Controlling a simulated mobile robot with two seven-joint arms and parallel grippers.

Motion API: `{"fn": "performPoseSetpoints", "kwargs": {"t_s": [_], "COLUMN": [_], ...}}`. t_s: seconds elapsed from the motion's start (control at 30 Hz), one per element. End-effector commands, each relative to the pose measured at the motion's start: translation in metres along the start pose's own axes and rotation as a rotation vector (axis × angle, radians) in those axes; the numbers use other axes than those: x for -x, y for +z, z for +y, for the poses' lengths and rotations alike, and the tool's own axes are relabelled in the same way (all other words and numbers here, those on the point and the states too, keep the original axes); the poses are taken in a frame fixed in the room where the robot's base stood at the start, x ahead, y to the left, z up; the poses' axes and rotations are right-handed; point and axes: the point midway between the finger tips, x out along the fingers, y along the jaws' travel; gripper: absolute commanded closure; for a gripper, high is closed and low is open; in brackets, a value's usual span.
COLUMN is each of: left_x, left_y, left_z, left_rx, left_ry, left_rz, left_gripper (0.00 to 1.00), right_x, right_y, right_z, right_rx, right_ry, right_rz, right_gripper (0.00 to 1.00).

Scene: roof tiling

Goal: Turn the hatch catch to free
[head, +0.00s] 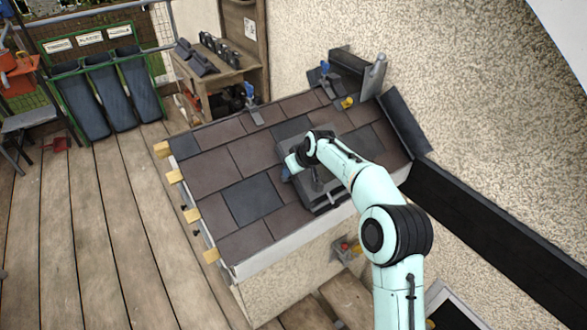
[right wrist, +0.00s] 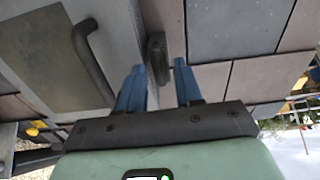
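The grey roof hatch (head: 308,192) sits in the tiled roof, partly covered by my right arm. In the right wrist view the hatch (right wrist: 45,55) fills the left side, with its dark bar handle (right wrist: 93,62). The dark catch (right wrist: 157,52) stands at the hatch's edge, beside the tiles. My right gripper (right wrist: 159,68) has its two blue fingers apart, one on each side of the catch, with visible gaps; I see no clear contact. In the head view the right gripper (head: 289,168) is low over the hatch's left edge. My left gripper is not in view.
Brown and slate tiles (head: 210,172) surround the hatch. Blue-topped fittings (head: 250,93) stand along the roof's upper edge. A workbench (head: 220,70) with dark parts and a green rack (head: 105,90) are behind. The wooden deck (head: 95,230) at left is mostly clear.

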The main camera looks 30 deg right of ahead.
Motion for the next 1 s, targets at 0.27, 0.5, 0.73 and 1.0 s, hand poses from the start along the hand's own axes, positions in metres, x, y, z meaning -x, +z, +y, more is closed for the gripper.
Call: {"fn": "performPoseSetpoints", "kwargs": {"t_s": [0.27, 0.5, 0.73, 1.0], "left_x": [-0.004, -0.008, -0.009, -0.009], "left_y": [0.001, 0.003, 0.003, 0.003], "left_z": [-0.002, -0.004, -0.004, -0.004], "left_rx": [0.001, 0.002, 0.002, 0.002], "left_ry": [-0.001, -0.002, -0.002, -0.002], "left_rz": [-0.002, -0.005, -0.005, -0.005], "left_gripper": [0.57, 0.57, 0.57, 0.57], "right_x": [0.025, 0.080, 0.120, 0.134], "right_y": [-0.001, 0.000, -0.001, 0.000], "right_z": [0.000, 0.000, 0.000, 0.000], "right_rx": [0.000, 0.000, 0.001, 0.001], "right_ry": [0.001, 0.002, 0.001, 0.000], "right_rz": [0.003, 0.003, 0.002, 0.000], "right_gripper": [0.65, 0.65, 0.65, 0.65]}}
